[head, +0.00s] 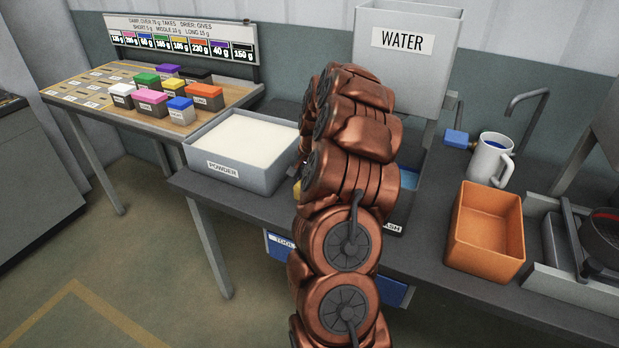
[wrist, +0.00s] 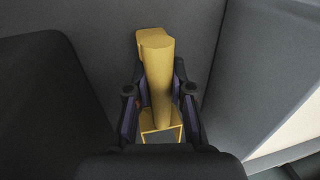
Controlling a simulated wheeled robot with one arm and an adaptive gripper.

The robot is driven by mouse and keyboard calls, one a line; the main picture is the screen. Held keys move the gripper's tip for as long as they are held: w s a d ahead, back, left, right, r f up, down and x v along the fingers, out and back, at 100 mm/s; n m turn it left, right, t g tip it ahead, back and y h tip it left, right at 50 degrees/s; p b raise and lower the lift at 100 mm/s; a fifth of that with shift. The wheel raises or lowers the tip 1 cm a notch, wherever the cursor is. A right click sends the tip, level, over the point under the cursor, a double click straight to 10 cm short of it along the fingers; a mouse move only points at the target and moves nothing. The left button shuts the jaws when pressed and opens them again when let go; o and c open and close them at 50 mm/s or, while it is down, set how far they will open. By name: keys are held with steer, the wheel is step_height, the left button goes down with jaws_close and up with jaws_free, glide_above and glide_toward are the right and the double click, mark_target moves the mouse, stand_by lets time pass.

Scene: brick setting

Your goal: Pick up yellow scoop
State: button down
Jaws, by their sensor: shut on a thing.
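The yellow scoop (wrist: 158,75) is in the middle of the wrist view, its long rounded handle between the two fingers of my gripper (wrist: 159,88). My gripper is shut on the handle. A lower yellow-edged part of the scoop (wrist: 162,134) shows between the finger bases. In the head view a small yellow patch (head: 297,191), which may be the scoop, shows at the left edge of my arm. My arm hides my gripper and most of that spot there.
A grey tub of white powder (head: 200,160) stands just left of my arm. A WATER tank (head: 400,75) rises behind. A partly hidden WASH tub (head: 396,218), an orange bin (head: 484,262) and a white mug (head: 488,160) are to the right. Colored boxes (head: 150,101) stand on the left table.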

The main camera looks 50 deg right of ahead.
step_height(320, 180, up, 10)
steer(key=shift+b, duration=1.05)
